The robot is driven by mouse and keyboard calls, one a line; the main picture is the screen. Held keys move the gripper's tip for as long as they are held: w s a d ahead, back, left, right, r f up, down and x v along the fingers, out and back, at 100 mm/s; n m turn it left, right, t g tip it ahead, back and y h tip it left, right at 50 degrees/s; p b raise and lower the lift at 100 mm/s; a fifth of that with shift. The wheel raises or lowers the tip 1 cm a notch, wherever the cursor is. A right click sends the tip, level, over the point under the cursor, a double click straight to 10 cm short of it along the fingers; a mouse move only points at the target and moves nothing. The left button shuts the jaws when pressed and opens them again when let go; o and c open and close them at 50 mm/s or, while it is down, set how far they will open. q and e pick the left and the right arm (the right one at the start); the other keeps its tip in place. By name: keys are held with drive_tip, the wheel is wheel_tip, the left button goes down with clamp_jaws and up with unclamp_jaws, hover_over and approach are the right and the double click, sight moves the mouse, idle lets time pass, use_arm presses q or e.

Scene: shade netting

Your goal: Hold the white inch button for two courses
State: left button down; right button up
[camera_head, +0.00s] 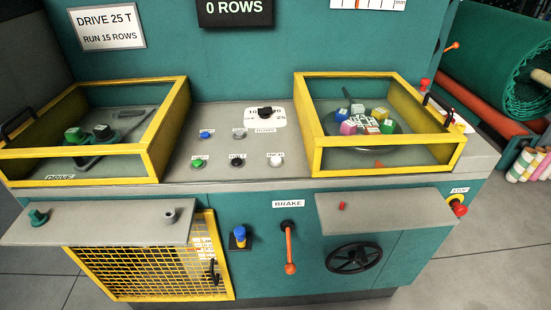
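The white inch button (276,162) is at the lower right of a small group of buttons on the grey console top (222,176). A small label stands just behind it. A black button (237,162) and a green button (197,164) are to its left in the same row. The black display (235,10) above reads "0 ROWS". A sign (106,27) at upper left reads "DRIVE 25 T, RUN 15 ROWS". Neither of my grippers is in view, and nothing covers the inch button.
Yellow-framed guards (165,125) and (312,135) flank the buttons, with gears and coloured blocks inside. Behind the buttons is a black selector knob (265,112). Below are an orange brake lever (290,250), a black handwheel (355,258) and a red stop button (459,209).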

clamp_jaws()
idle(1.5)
